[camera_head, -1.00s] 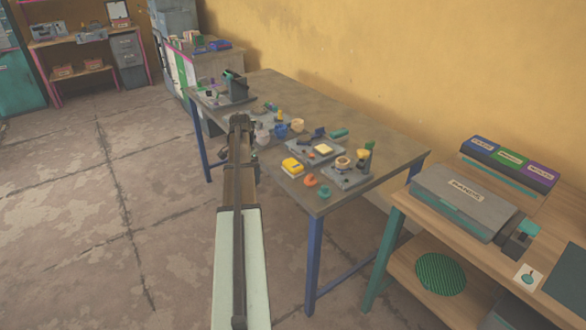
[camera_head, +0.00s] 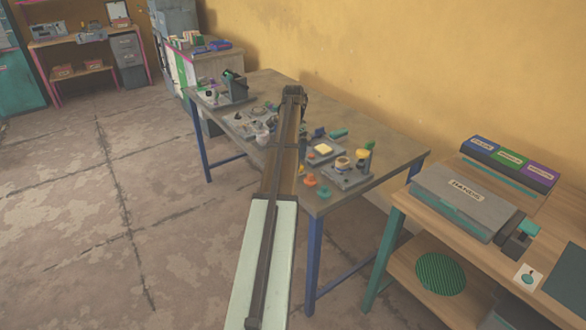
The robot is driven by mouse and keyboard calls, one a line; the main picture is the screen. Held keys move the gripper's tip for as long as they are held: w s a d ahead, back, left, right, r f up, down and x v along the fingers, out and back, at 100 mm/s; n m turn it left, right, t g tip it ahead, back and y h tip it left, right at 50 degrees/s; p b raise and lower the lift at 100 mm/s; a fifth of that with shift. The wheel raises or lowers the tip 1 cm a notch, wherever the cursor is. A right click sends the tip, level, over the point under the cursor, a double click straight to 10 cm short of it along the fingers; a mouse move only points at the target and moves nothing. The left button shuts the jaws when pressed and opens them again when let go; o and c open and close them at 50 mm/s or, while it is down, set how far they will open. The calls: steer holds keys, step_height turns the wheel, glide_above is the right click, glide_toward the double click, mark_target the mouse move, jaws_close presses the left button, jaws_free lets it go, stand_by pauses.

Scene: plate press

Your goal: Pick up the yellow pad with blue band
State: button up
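The yellow pad seen earlier near the table's front edge is hidden behind my arm now. I cannot make out a blue band on any yellow thing. My gripper (camera_head: 294,97) is at the far end of my arm, over the middle of the table. Its fingers are too small and hidden to tell whether they are open or shut. A pale yellow block (camera_head: 323,149) sits on a grey plate base (camera_head: 338,156) just right of my arm.
The grey table (camera_head: 385,143) also holds a grey fixture with a yellow-topped part (camera_head: 362,154), an orange knob (camera_head: 310,180), a teal knob (camera_head: 324,193) and a dark press (camera_head: 233,85) at the left. A wooden bench (camera_head: 410,207) stands at right.

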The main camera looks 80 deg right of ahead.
steer(key=shift+w+a+f, duration=0.1)
steer(key=shift+f, duration=3.9)
steer(key=c, duration=0.7)
